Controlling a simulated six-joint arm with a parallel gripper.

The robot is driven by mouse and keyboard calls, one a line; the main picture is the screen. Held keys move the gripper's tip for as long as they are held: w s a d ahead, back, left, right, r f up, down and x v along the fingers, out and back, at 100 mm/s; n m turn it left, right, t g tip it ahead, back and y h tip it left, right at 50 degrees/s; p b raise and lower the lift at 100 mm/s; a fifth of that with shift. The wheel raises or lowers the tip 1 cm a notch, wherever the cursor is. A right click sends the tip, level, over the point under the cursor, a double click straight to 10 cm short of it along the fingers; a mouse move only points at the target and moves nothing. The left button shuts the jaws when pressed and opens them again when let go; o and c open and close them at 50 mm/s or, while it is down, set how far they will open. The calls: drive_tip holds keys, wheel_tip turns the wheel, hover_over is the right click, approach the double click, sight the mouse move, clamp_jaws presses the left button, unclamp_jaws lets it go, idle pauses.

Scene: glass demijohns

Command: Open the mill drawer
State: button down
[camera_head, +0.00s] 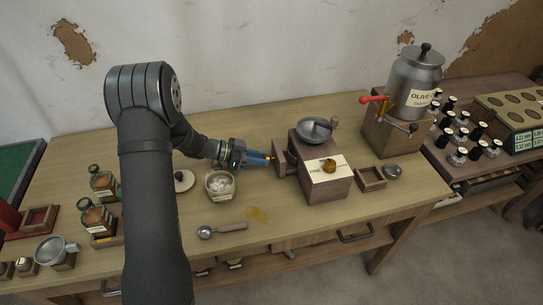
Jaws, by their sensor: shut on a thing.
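The mill (326,184) is a wooden box with a metal bowl and crank on top and a pale label on its upper face. It stands on the wooden table, right of my gripper. The mill drawer (280,160) faces left, and its front panel stands a little out from the mill body. My gripper (267,159) comes from the left, with its blue fingers shut at the small brass-coloured knob on the drawer front. The fingers largely hide the knob. The drawer's inside cannot be made out.
A white bowl of pale contents (220,185) stands just below my gripper, with a round lid (184,180) to its left. A small wooden tray (371,180) and a metal canister (413,82) stand right of the mill.

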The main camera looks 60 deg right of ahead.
drive_tip(key=w+a, duration=0.3)
drive_tip(key=shift+w+a, duration=0.2)
drive_tip(key=c, duration=1.2)
unclamp_jaws()
drive_tip(key=v, duration=0.7)
drive_tip(key=shift+w+a+r, duration=0.1)
drive_tip(key=shift+w+r, duration=0.1)
drive_tip(key=x, duration=0.7)
drive_tip(key=shift+s+f, duration=0.15)
drive_tip(key=shift+s, duration=0.05)
drive_tip(key=shift+s+d, duration=0.4)
drive_tip(key=shift+d, duration=0.15)
